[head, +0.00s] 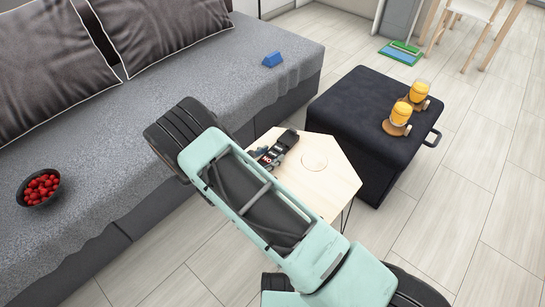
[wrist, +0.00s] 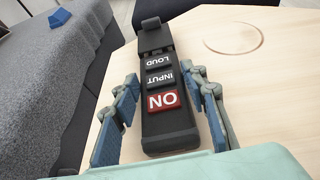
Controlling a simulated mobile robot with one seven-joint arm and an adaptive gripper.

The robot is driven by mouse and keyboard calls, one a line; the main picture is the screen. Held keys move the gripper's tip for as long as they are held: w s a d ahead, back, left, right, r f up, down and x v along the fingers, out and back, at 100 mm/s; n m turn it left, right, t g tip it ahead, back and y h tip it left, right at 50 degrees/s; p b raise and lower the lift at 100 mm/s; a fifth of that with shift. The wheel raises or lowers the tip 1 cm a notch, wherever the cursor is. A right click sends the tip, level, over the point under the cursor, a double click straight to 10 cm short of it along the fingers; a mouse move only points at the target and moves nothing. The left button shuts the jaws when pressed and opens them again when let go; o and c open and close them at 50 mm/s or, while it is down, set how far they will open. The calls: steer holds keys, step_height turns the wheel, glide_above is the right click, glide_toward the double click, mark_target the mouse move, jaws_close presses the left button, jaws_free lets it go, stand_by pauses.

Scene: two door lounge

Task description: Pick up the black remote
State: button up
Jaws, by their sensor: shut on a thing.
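The black remote (head: 287,140) lies on the light wooden hexagonal table (head: 337,184). In the wrist view, the remote (wrist: 168,128) points away from me, with two grey buttons marked LOUD and INPUT and a red ON button nearest. My gripper (wrist: 168,98) has a blue-padded finger on each side of the remote and is shut on it. The remote appears to rest flat on the tabletop; I cannot tell if it is lifted at all. In the head view my arm hides most of the gripper and part of the table.
A grey sofa (head: 150,110) runs along the left, with a bowl of red berries (head: 40,187) and a blue block (head: 272,59) on it. A faint ring (head: 314,160) marks the tabletop.

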steer(key=c, duration=0.4)
